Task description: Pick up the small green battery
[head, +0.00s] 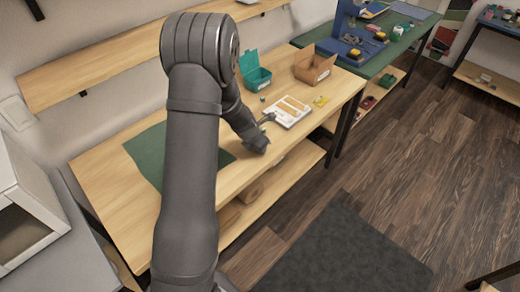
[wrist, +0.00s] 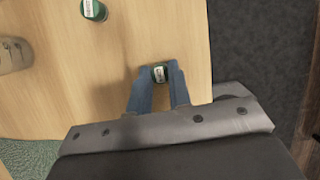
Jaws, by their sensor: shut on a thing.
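In the wrist view a small green battery (wrist: 159,73) with a white label sits between the fingertips of my gripper (wrist: 158,78). My gripper's two blue fingers are shut on it, near the right edge of the wooden table. I cannot tell whether the battery still touches the table. In the head view my gripper (head: 267,118) is small, at the end of my arm over the workbench, and the battery in it cannot be made out. Another green cylinder (wrist: 95,9) with a white label stands at the top of the wrist view, apart from my gripper.
A beige object (wrist: 14,55) is at the wrist view's left edge. On the workbench (head: 237,177) are a green mat (head: 150,150), a white tray (head: 288,111), a teal box (head: 255,73) and an open cardboard box (head: 315,66). The bench's front edge is close to my gripper.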

